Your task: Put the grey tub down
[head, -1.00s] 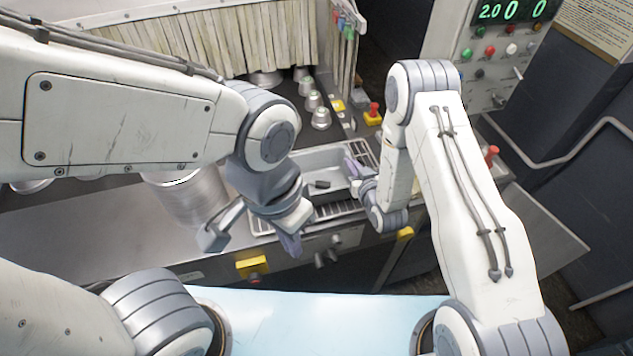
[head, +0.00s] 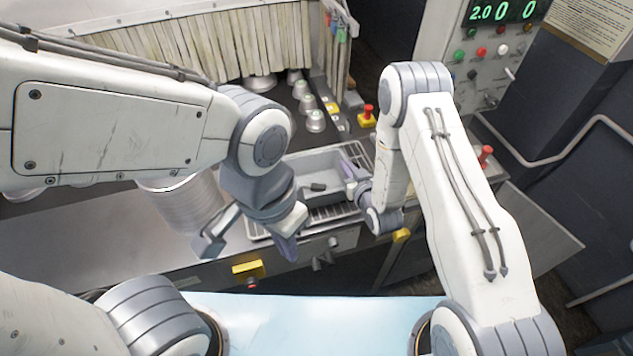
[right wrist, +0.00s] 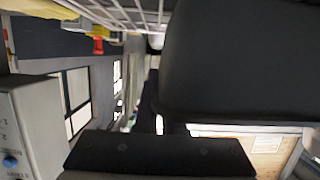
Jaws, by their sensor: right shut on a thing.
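The grey tub (head: 335,163) is in the middle of the head view, over a wire rack (head: 327,213) on the metal counter. It looks level, with a small dark piece inside. I cannot tell whether its base touches the rack. My right gripper (head: 352,172) is shut on the tub's right side. My left gripper (head: 247,244) is open and empty, in front and to the left of the tub. In the right wrist view, dark gripper parts fill much of the picture and I cannot make out the tub.
A stack of round metal pans (head: 187,205) stands left of the rack. Several metal cups (head: 315,121) and a red button on a yellow base (head: 367,114) are behind the tub. Hanging strips (head: 250,40) close off the back.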

